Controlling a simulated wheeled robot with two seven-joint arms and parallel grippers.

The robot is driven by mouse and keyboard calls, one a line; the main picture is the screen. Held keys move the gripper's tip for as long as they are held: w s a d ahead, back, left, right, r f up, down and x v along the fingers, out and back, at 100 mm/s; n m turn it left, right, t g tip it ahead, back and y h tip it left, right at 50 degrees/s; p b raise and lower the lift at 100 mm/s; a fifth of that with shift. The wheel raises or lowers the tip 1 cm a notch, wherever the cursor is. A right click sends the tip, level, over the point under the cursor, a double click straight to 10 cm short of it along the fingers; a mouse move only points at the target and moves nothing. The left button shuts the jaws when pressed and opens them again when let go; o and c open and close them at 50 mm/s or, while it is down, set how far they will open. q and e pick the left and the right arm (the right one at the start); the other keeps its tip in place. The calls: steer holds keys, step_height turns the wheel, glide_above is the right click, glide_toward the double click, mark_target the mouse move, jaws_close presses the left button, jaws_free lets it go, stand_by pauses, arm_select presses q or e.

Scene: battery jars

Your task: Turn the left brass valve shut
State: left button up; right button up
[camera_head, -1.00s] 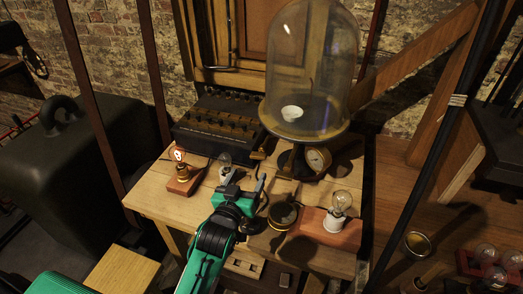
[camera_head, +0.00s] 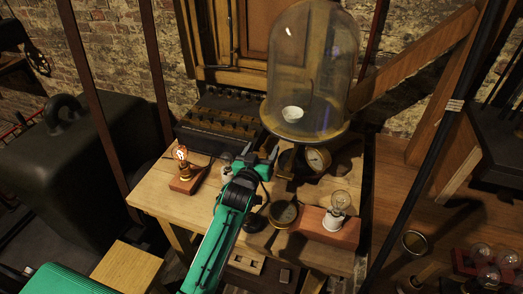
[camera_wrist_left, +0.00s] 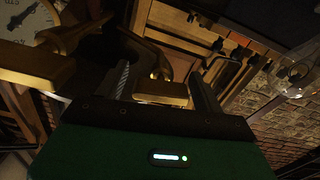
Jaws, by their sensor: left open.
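The left brass valve's flat handle (camera_wrist_left: 162,92) shows in the left wrist view between the two fingers of my left gripper (camera_wrist_left: 163,78). The fingers stand apart on either side of it; I cannot tell whether either touches it. In the head view my left gripper (camera_head: 268,160) is at the left side of the bell jar's base, and it largely hides the valve there. A second brass handle (camera_wrist_left: 38,66) shows at the left of the wrist view, below the dial gauge (camera_wrist_left: 30,22). My right gripper is not in view.
The glass bell jar (camera_head: 312,70) stands just behind my gripper, with a pressure gauge (camera_head: 317,158) at its base. A lit bulb on a block (camera_head: 184,183) is at left, a bulb on a red block (camera_head: 325,228) at right. A dark box (camera_head: 215,122) stands behind.

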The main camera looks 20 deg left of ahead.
arm_select(q)
steer(key=c, duration=1)
steer(key=shift+r+m+p, duration=0.1)
steer(key=shift+m+p, duration=0.35)
steer(key=shift+m, duration=0.15)
steer(key=shift+o, duration=0.2)
steer(key=shift+m, duration=0.4)
steer(key=o, duration=1)
steer(key=shift+c, duration=0.2)
steer(key=shift+s, duration=0.1)
